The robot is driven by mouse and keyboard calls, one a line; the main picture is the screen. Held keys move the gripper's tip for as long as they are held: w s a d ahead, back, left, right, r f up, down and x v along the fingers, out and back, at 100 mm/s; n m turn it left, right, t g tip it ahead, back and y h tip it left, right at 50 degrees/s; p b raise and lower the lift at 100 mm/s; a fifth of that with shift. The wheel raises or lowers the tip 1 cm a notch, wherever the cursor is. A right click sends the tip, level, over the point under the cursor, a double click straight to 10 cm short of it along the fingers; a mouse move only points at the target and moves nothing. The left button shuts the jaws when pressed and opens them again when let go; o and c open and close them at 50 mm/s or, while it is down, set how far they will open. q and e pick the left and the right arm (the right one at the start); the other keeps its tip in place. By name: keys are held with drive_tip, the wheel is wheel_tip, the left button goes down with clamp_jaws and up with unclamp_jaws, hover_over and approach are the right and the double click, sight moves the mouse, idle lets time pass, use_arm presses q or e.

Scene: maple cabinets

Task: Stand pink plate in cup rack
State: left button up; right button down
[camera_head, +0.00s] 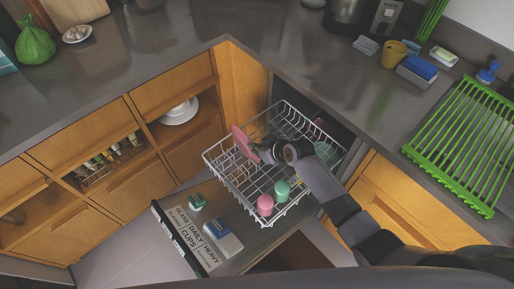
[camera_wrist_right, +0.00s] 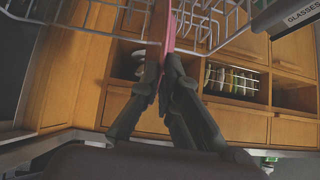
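The pink plate (camera_head: 243,142) is on edge at the left side of the white wire cup rack (camera_head: 236,188), which is pulled out of the dishwasher. My right gripper (camera_head: 259,152) is over the rack and shut on the plate's near edge. In the right wrist view the plate (camera_wrist_right: 171,28) shows edge-on between the two fingers (camera_wrist_right: 168,68), with rack wires (camera_wrist_right: 105,34) around it. I cannot tell whether the plate touches the rack floor. A pink cup (camera_head: 265,205) and a green cup (camera_head: 282,191) stand in the rack's front corner. My left gripper is out of view.
The open dishwasher door (camera_head: 250,240) lies below the rack, with a green item (camera_head: 197,201) and a blue-and-white box (camera_head: 223,238) on it. The counter (camera_head: 340,75) runs behind, with a green drying rack (camera_head: 462,140) at right. White plates (camera_head: 180,112) sit in a left cabinet.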

drive_tip(key=shift+s+f, duration=0.25)
drive_tip(key=shift+f, duration=0.25)
drive_tip(key=shift+s+f, duration=0.25)
drive_tip(key=shift+f, duration=0.25)
drive_tip(key=c, duration=1.9)
unclamp_jaws()
drive_tip(key=shift+w+a+g, duration=0.15)
drive_tip(key=shift+w+g, duration=0.1)
drive_tip(key=shift+g, duration=0.05)
drive_tip(key=shift+c, duration=0.2)
drive_tip(key=shift+o, duration=1.1)
drive_tip(key=shift+r, duration=0.2)
drive_tip(key=v, duration=1.2)
